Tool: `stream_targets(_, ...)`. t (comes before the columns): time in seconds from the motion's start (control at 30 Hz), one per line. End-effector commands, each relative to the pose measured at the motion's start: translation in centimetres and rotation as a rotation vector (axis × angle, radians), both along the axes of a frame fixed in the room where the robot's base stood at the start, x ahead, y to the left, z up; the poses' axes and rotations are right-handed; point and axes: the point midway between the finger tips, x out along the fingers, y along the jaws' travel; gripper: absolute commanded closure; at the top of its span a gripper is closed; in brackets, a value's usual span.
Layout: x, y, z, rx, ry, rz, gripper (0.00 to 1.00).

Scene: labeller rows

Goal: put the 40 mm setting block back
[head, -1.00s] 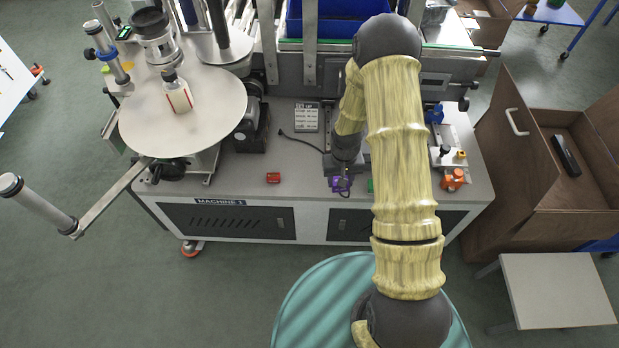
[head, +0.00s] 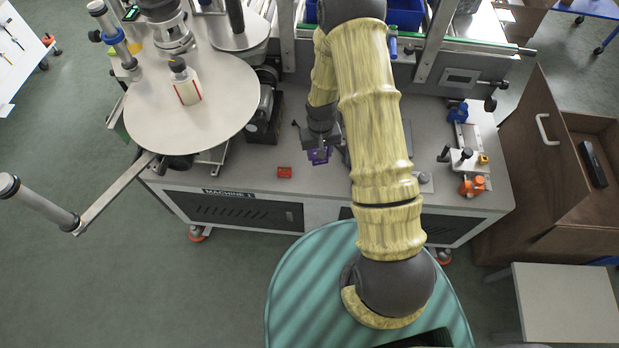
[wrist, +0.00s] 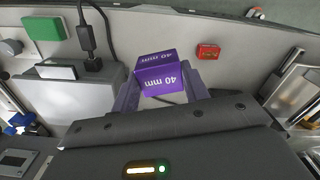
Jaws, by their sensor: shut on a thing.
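The purple setting block marked "40 mm" (wrist: 165,73) is between the two fingers of my gripper (wrist: 162,92) in the wrist view, with its lettering showing upside down. In the head view, my gripper (head: 319,148) points down over the machine's bench, and the purple block (head: 319,157) shows at its tip. My gripper is shut on this block. I cannot tell how high the block is above the bench.
A red block (head: 284,172) lies on the bench left of my gripper; it also shows in the wrist view (wrist: 208,51). A green block (wrist: 44,27) and a black cable plug (wrist: 88,40) show at left in the wrist view. A round plate (head: 225,125) with a bottle stands left.

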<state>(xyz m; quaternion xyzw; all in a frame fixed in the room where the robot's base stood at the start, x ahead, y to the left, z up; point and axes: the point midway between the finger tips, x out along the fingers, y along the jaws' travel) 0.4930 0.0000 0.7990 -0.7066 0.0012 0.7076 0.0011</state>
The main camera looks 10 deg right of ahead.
Motion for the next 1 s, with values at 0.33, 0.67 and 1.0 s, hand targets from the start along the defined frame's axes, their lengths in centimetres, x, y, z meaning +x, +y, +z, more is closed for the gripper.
stream_targets(0.33, 0.0, 0.0, 0.0, 0.000, 0.000, -0.001, 0.86)
stream_targets(0.67, 0.1, -0.1, -2.3, 0.000, -0.002, -0.081, 0.86)
stream_targets(1.0, 0.0, 0.4, -5.2, 0.000, 0.000, -0.253, 0.86)
